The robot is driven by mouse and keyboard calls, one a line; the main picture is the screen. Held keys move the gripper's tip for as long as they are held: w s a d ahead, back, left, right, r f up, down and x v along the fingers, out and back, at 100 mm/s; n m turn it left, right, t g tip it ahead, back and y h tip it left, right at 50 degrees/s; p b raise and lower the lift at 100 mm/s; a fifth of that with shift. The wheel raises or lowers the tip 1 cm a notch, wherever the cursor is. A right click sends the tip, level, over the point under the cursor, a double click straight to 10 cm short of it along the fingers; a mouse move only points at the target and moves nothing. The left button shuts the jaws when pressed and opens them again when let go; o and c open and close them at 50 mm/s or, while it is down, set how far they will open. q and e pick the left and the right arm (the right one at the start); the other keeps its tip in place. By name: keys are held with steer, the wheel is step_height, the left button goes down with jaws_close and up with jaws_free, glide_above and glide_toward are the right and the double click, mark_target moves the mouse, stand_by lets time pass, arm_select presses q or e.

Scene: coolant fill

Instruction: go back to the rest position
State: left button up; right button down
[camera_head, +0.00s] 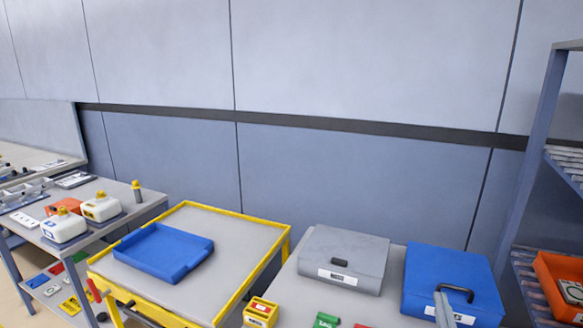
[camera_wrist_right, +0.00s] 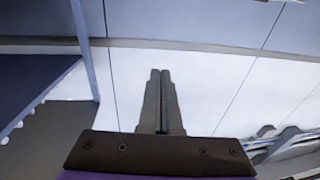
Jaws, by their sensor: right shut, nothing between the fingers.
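My right gripper (camera_wrist_right: 160,75) shows in the right wrist view with its two grey fingers together and nothing between them. Behind the fingertips are only pale wall panels, and the fingers touch nothing that I can see. In the head view a narrow grey piece (camera_head: 443,310) stands at the bottom edge in front of the blue case (camera_head: 432,262); I cannot tell whether it is my right fingertips. My left gripper is in neither view.
A grey case (camera_head: 345,252) stands left of the blue case. A yellow-framed cart (camera_head: 240,235) carries a blue tray (camera_head: 150,270). White jugs with yellow caps (camera_head: 65,226) stand on the left table. A shelf rack (camera_head: 535,170) with an orange bin (camera_head: 560,290) is at the right.

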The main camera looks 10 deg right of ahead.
steer(key=s+a+f+n+g+y+p, duration=0.25)
steer(key=s+a+f+g+y, duration=0.3)
steer(key=a+f, duration=0.45)
steer(key=s+a+f+n+g+p, duration=0.1)
steer(key=s+a+f+g+p, duration=0.1)
steer(key=s+a+f+g, duration=0.4)
steer(key=s+f+y, duration=0.1)
steer(key=s, duration=0.3)
steer(key=shift+s+a+g, duration=0.15)
steer(key=shift+s+g, duration=0.05)
steer(key=shift+g, duration=0.15)
steer(key=shift+f+n, duration=0.15)
steer(key=shift+n, duration=0.1)
